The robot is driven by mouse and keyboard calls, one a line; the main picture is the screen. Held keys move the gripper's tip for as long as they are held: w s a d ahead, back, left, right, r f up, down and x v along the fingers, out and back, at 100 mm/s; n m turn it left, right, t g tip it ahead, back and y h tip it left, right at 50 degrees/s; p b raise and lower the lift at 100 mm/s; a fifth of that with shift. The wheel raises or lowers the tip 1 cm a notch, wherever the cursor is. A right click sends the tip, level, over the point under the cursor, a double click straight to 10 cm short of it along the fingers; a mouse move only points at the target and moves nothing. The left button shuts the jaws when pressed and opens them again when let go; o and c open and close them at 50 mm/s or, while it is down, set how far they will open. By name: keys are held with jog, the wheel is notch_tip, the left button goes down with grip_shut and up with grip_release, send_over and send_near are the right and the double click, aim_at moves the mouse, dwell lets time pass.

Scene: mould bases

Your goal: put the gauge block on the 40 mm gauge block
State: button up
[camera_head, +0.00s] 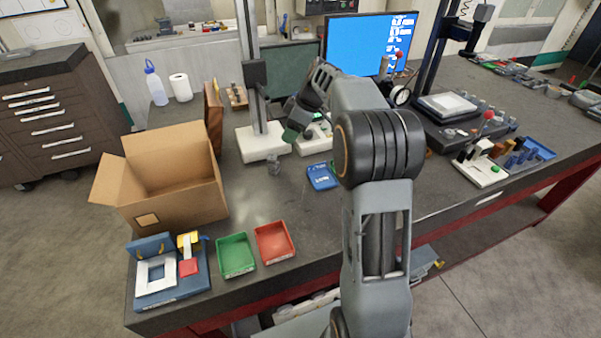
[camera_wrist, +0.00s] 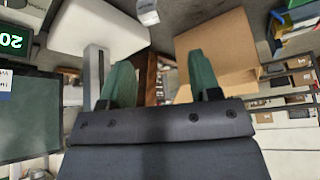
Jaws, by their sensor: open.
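My gripper (camera_head: 294,132) is at the middle of the bench, over the edge of the white stand base, with green fingers pointing down and left. In the wrist view my gripper (camera_wrist: 160,75) is open, with nothing held between its fingers. A small grey block (camera_head: 273,162) stands on the bench just in front of the white base, apart from the gripper. A pale grey block (camera_wrist: 148,10) shows at the top edge of the wrist view, partly cut off, beyond the fingers. I cannot tell which block is the 40 mm one, or whether two are stacked.
The white stand base (camera_head: 262,143) carries an upright column. A cardboard box (camera_head: 172,181) stands open at left. Green (camera_head: 236,255) and red (camera_head: 274,243) trays are at the front edge. A blue case (camera_head: 321,176) lies right of the grey block. Bare bench lies between.

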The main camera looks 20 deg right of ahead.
jog(key=s+a+r+m+h, duration=0.1)
jog(key=s+a+m, duration=0.15)
jog(key=s, duration=0.55)
jog(key=s+a+r+m+h, duration=0.2)
jog(key=s+m, duration=0.2)
jog(key=s, duration=0.3)
jog(key=s+f+m+t+h, duration=0.1)
jog(key=s+f+m, duration=0.4)
jog(key=s, duration=0.7)
jog(key=shift+a+m+t+h, duration=0.2)
jog(key=shift+m+t+h, duration=0.2)
jog(key=shift+t, duration=0.2)
jog(key=shift+c, duration=0.4)
